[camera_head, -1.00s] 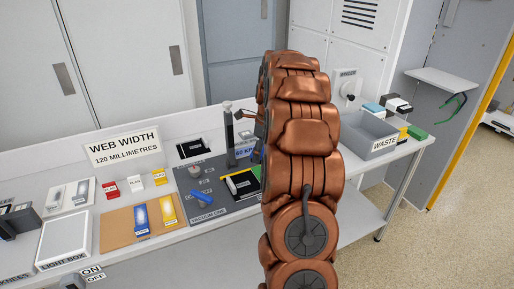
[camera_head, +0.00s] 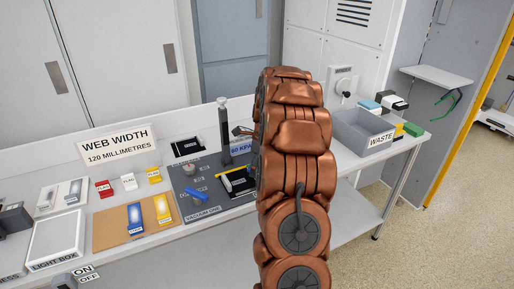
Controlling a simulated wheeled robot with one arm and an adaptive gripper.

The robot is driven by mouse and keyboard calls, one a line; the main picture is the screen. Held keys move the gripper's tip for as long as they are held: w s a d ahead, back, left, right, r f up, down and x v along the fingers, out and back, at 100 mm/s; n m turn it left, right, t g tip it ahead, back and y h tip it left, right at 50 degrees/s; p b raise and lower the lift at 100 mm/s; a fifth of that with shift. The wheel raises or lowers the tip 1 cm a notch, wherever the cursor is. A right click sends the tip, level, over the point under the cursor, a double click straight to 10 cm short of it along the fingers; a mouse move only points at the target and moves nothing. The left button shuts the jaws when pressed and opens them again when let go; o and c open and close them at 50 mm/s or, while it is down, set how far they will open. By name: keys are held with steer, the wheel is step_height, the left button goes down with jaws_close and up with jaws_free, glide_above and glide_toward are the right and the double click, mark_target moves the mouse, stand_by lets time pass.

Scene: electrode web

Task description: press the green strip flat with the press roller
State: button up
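My copper-coloured arm stands across the middle of the view and hides part of the bench. Only a small brown part, which seems to be my gripper (camera_head: 241,131), shows at the arm's left edge; its fingers cannot be made out. A dark plate (camera_head: 207,208) labelled for vacuum lies on the bench left of the arm. A black and white piece (camera_head: 236,182) with a yellow edge lies on it; I cannot tell whether this is the press roller. A small sliver of green shows beside it, close to the arm, perhaps the green strip. A dark upright post (camera_head: 224,137) stands behind.
A blue handle (camera_head: 196,194) sits on the plate. A brown board (camera_head: 107,232) holds blue and yellow pieces, with small flag blocks behind. A light box (camera_head: 57,240) stands at left. A grey waste bin (camera_head: 351,126) is right of my arm. Open floor lies at right.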

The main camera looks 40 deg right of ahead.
steer(key=shift+w+r, duration=0.1)
steer(key=shift+r, duration=0.9)
steer(key=shift+r+p, duration=1.1)
steer(key=shift+r, duration=2)
